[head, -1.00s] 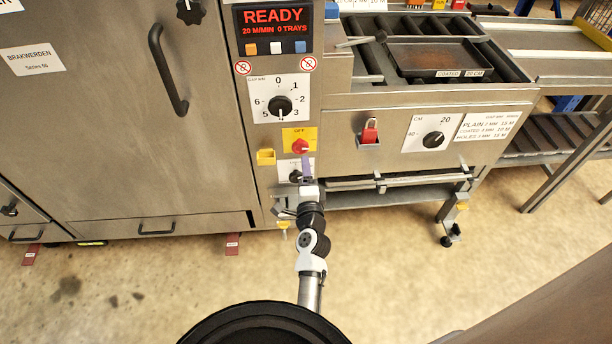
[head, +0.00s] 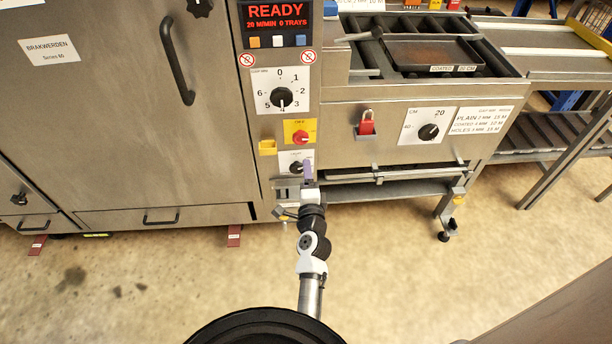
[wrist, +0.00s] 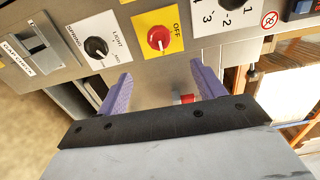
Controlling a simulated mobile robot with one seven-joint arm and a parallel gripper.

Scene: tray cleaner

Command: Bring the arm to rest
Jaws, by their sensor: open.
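My gripper (head: 308,172) is in front of the lower part of the machine's control panel in the head view, partly covering the lower black knob. In the wrist view my gripper (wrist: 160,88) shows two purple fingers spread apart with nothing between them. My arm (head: 312,262) reaches forward from the bottom of the head view.
The machine's steel door (head: 130,110) fills the left. A coated tray (head: 430,52) lies on the infeed at the upper right. The floor (head: 400,280) is clear at lower right.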

